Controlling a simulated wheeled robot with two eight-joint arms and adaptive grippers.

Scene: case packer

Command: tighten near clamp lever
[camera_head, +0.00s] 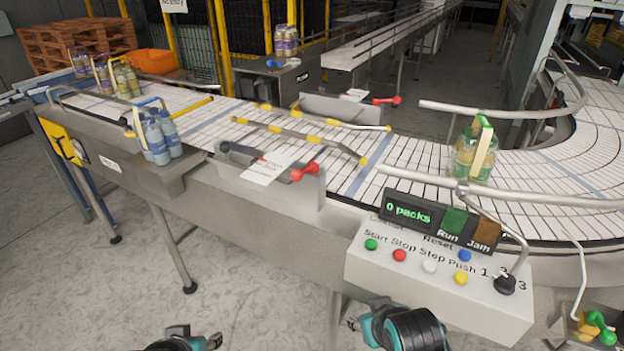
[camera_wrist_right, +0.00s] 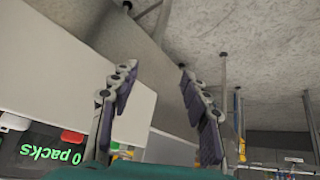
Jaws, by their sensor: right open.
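The near clamp lever (camera_head: 304,172) is red and sits on the near side of the conveyor, at the right end of a dark clamp bar (camera_head: 242,155). A white paper tag (camera_head: 268,168) lies beside it. A matching far red lever (camera_head: 387,100) is across the belt. My right gripper (camera_head: 353,322) is low in front of the control box, well below and right of the near lever. In the right wrist view its two fingers (camera_wrist_right: 155,72) are apart with nothing between them. My left gripper (camera_head: 190,337) is at the bottom edge, partly cut off; its opening is unclear.
The control box (camera_head: 435,272) with coloured buttons and a "0 packs" display (camera_head: 409,213) stands right of the lever. Guide rails (camera_head: 300,133) cross the belt. Blue-grey bottles (camera_head: 158,138) stand left; a green-yellow pack (camera_head: 474,150) stands right. The floor in front is clear.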

